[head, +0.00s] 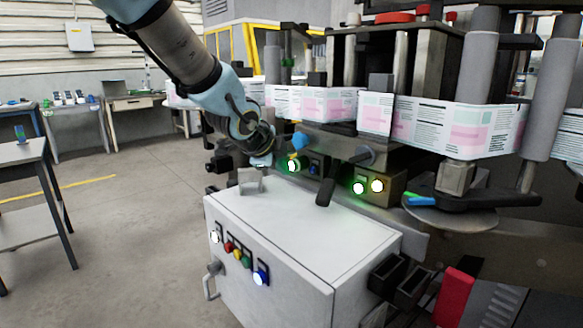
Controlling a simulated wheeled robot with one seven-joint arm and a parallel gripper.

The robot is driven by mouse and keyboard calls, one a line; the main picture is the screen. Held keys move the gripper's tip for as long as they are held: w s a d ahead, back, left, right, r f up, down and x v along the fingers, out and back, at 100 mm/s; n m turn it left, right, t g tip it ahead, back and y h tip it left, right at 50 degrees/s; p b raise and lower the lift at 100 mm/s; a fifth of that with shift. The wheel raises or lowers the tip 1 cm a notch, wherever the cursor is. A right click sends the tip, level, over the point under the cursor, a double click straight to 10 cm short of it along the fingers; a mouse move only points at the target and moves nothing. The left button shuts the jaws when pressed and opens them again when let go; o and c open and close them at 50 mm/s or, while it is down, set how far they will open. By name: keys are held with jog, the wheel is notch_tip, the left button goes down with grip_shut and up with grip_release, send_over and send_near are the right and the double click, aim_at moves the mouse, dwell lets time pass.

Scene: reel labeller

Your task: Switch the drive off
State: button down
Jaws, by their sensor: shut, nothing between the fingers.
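The labelling machine carries a small control box with a lit green button (293,165) and a small blue light (313,169) beside it. Further right, another box has a lit green lamp (358,188) and a lit amber lamp (377,186). A black lever (325,191) stands by the rear edge of the white cabinet. I cannot tell which of these controls is the drive switch. My gripper (262,161) comes down from the upper left. It is shut and empty, just left of the lit green button; any contact is unclear.
The white cabinet (300,235) below has a front row of coloured buttons (238,256) and a handle (211,282). The label web (450,130) and rollers (552,100) stand at right. A red block (456,295) is at lower right.

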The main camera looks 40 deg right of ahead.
jog(key=shift+d, duration=0.45)
dwell(0.5)
dwell(0.3)
jog(key=shift+a, duration=0.85)
jog(key=shift+w+a+p, duration=0.2)
jog(key=shift+a+p, duration=0.65)
jog(key=shift+a, duration=1.65)
